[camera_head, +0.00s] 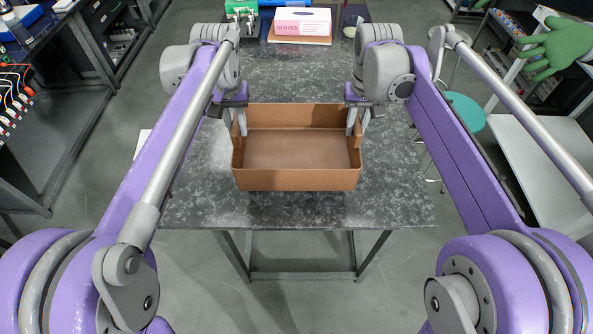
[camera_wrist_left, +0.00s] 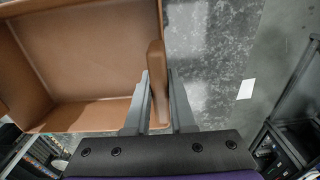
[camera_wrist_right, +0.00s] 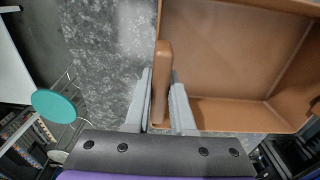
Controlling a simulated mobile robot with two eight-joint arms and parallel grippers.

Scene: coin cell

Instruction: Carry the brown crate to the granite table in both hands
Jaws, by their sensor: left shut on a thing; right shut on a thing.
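The brown crate (camera_head: 297,180) is open-topped and looks empty. In the head view it is over the granite table (camera_head: 390,190), near its front half; I cannot tell whether it touches the top. My left gripper (camera_head: 240,122) is shut on the crate's left wall, and the left wrist view shows the fingers (camera_wrist_left: 159,100) on both sides of that wall (camera_wrist_left: 156,75). My right gripper (camera_head: 354,122) is shut on the crate's right wall, and the right wrist view shows its fingers (camera_wrist_right: 160,100) around that wall (camera_wrist_right: 162,70). The crate looks level.
A teal stool (camera_head: 464,112) is right of the table. A white bench (camera_head: 540,165) is further right, and dark shelving stands left.

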